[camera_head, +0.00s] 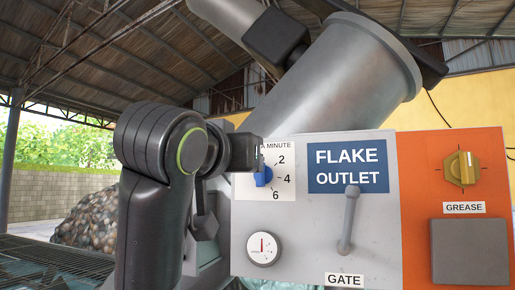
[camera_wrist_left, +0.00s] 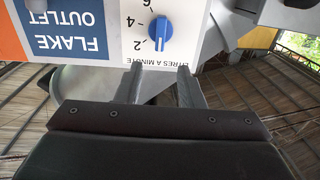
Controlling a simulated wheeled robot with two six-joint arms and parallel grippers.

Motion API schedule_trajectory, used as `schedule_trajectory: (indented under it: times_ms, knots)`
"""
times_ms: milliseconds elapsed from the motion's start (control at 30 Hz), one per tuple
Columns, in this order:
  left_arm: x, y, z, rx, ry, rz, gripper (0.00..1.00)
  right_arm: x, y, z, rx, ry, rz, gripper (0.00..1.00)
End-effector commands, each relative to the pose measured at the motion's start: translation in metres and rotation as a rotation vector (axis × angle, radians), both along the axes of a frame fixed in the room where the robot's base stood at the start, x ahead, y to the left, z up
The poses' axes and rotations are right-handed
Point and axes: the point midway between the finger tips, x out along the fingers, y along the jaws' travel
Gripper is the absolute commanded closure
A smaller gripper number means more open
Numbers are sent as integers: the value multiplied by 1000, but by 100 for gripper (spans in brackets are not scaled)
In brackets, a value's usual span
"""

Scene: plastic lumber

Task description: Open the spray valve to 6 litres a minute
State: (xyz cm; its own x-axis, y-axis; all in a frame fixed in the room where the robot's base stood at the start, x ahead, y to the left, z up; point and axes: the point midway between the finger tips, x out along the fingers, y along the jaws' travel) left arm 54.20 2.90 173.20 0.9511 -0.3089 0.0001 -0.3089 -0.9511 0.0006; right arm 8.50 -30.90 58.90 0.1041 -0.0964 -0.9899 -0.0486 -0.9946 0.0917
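The spray valve is a blue knob (camera_head: 263,175) on a white dial plate (camera_head: 286,158) marked 2, 4 and 6, under a label ending in "A MINUTE". In the left wrist view the knob (camera_wrist_left: 158,32) shows upside down with its grip bar roughly upright; I cannot tell which number it points to. My left gripper (camera_head: 258,156) is at the dial's upper left edge in the head view. In the left wrist view its two fingers (camera_wrist_left: 159,72) are apart with nothing between them, and the knob lies just beyond their tips. My right gripper is not in view.
The grey panel (camera_head: 305,235) also carries a grey lever (camera_head: 349,218) above the GATE label, a round gauge (camera_head: 263,249) and a FLAKE OUTLET sign (camera_head: 347,166). An orange panel (camera_head: 415,200) with a yellow GREASE knob (camera_head: 462,168) stands to its right. A large grey cylinder (camera_head: 335,75) rises behind.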

Motion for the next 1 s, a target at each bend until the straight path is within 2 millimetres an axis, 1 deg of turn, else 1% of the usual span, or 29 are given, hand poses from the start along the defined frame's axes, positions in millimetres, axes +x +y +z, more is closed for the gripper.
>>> schedule_trajectory:
  times_ms: [33,200,300,433,600,900,1000]
  knots:
    - [11,-4,4,0,9,-1,65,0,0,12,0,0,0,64]
    - [44,-14,4,0,6,0,65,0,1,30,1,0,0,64]
    - [59,-19,3,1,6,-1,65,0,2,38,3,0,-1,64]
    - [74,-24,2,1,4,0,65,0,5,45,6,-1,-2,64]
    - [83,-27,1,0,1,0,65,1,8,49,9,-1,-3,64]
    - [84,-27,0,0,0,0,65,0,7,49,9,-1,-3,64]
    - [84,-27,0,0,0,0,79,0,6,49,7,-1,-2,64]
